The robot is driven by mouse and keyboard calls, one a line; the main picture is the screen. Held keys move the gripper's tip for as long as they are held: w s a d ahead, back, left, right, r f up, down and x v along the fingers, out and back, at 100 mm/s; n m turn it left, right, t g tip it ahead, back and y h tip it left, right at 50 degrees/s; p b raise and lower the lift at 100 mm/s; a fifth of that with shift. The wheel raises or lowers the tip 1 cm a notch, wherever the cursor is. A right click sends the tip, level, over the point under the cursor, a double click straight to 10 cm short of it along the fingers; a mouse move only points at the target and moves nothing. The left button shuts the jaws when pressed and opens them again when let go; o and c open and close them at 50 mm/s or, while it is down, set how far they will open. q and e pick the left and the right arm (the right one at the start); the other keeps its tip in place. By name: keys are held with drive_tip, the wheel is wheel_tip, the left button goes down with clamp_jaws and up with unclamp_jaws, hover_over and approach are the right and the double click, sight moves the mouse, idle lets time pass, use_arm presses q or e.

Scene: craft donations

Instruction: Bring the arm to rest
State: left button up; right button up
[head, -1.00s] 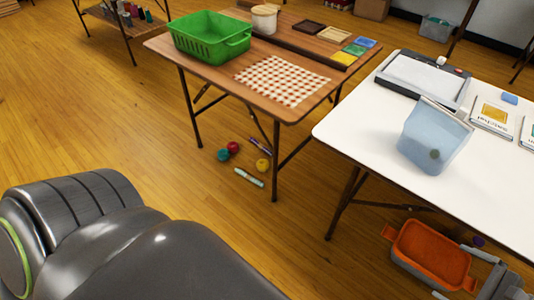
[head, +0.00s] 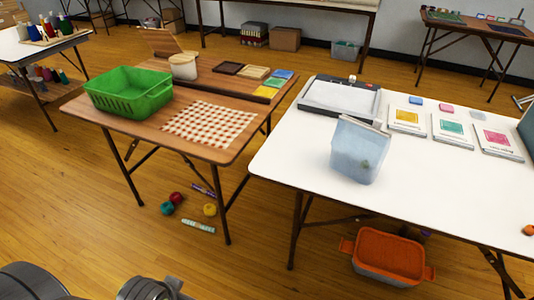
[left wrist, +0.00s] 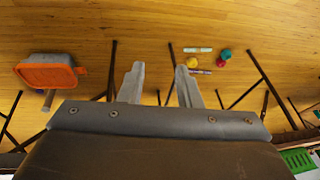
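My left gripper (left wrist: 158,82) shows in the left wrist view with its two fingers apart and nothing between them. In the head view, parts of my arm show at the bottom left edge, but the fingertips cannot be made out there. My right gripper is in neither current view.
A wooden table (head: 150,128) holds a green basket (head: 128,93) and a checked cloth (head: 208,124). A white table (head: 440,185) holds a translucent bag (head: 358,150). An orange-lidded bin (head: 386,256) and several small items lie on the floor.

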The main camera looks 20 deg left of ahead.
use_arm(q)
wheel_tip(320, 180, down, 21)
drive_tip(key=a+g+p, duration=0.1)
drive_tip(key=a+p, duration=0.1)
drive_tip(key=p, duration=0.2)
use_arm(e)
wheel_tip(320, 180, down, 21)
drive_tip(key=d+g, duration=0.1)
use_arm(q)
drive_tip(key=s+d+f+g+p, duration=0.1)
drive_tip(key=s+f+p, duration=0.3)
drive_tip(key=s+f, duration=0.7)
drive_tip(key=s, duration=0.4)
drive_tip(key=shift+s+d+f+g+h, duration=0.15)
drive_tip(key=shift+d+f+g+h, duration=0.15)
drive_tip(key=shift+d+f+h, duration=0.1)
use_arm(e)
drive_tip(key=s+f+g+y, duration=0.1)
drive_tip(key=s+f, duration=1)
drive_tip(key=s, duration=0.4)
drive_tip(key=shift+a+f+g, duration=0.3)
drive_tip(key=shift+a, duration=0.15)
drive_tip(key=shift+w, duration=0.1)
